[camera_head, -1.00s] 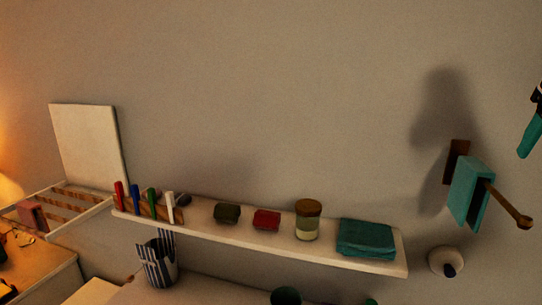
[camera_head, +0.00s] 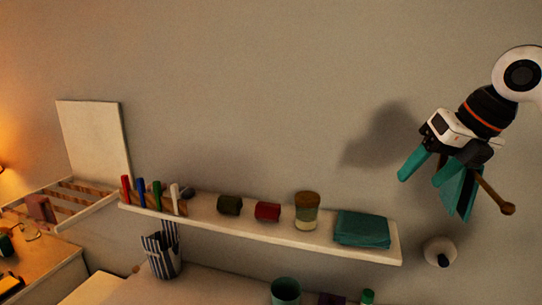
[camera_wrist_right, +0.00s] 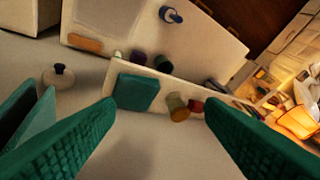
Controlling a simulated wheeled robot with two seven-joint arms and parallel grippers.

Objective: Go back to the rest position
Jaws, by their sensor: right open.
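My right gripper (camera_head: 425,175) shows at the upper right of the head view, in front of the wall. Its two teal fingers are apart with nothing between them. In the right wrist view the fingers (camera_wrist_right: 160,118) are wide apart, and the shelf shows beyond them. The gripper partly covers a teal cloth (camera_head: 458,192) hanging on a wooden wall peg (camera_head: 497,197). My left gripper is in neither view.
A white wall shelf (camera_head: 225,223) holds markers, small dark and red items, a jar (camera_head: 306,211) and a folded teal cloth (camera_head: 362,229). A round white knobbed object (camera_head: 438,251) is right of the shelf. A slatted rack (camera_head: 75,200) is at left.

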